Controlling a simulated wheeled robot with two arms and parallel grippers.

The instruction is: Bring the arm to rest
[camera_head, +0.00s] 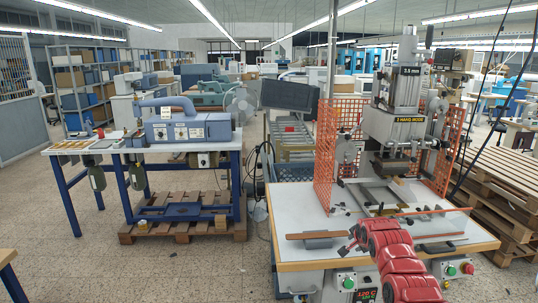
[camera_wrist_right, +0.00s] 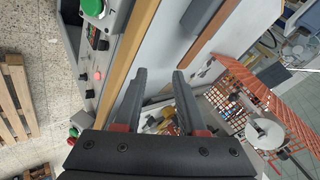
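My right arm reaches in from the lower right of the head view. Its gripper (camera_head: 350,242) is above the front edge of the white press table (camera_head: 290,205). In the right wrist view the two dark fingers (camera_wrist_right: 160,78) are apart, with nothing held between them. My left arm and gripper are not in view.
The stamping press (camera_head: 395,130) stands on the table, with orange mesh guards (camera_head: 338,150) at its sides. A brown strip (camera_head: 317,235) on a grey block lies left of my gripper. Control buttons (camera_head: 348,283) are on the table front. Wooden pallets (camera_head: 505,190) stand at right.

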